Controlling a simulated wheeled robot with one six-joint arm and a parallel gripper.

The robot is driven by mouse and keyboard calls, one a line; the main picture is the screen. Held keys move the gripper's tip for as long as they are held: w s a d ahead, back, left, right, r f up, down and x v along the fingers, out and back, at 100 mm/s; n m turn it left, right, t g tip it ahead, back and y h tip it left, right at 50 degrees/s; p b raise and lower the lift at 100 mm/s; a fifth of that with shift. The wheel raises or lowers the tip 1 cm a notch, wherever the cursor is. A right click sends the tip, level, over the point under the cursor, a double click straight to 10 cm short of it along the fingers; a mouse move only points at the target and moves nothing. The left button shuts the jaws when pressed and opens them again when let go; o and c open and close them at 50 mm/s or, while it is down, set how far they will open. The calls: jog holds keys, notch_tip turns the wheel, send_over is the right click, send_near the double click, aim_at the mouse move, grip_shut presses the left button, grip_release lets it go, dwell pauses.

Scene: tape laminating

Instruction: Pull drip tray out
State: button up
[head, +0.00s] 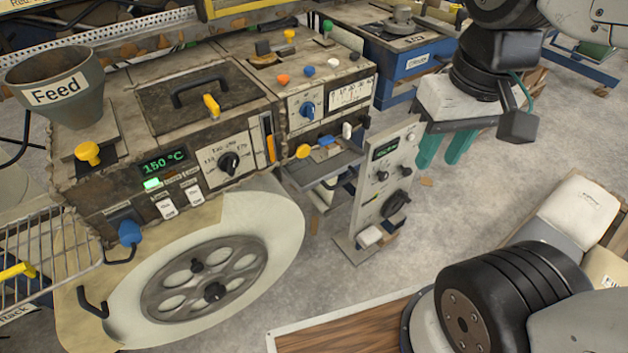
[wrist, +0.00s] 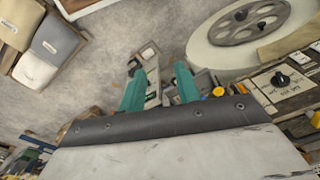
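A dark, flat tray that looks like the drip tray (head: 330,172) sticks out low at the right end of the machine in the head view, below levers with yellow, blue and white knobs. I cannot tell how far it is pulled out. My gripper (head: 441,158) is to the right of it, beyond the upright control panel, pointing down with teal fingers apart and nothing between them. In the wrist view my gripper (wrist: 158,82) also shows its two fingers spread. The tray is not clearly made out there.
The upright grey control panel (head: 383,185) stands between the tray and my gripper. The machine's large white wheel (head: 275,235) is at the left. A wooden-topped table (head: 340,328) is in front. Bare floor (head: 455,215) lies right of the panel. A blue cabinet (head: 410,62) stands behind.

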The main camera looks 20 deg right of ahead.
jog(key=w+a+f+m+g+y, duration=0.2)
jog(key=w+f+m+g+y, duration=0.25)
jog(key=w+m, duration=0.3)
jog(key=m+t+y, duration=0.5)
jog(key=m+y, duration=0.9)
jog(key=m, duration=1.3)
send_near(344, 181)
jog(key=a, duration=1)
jog(key=shift+w, duration=0.4)
grip_shut()
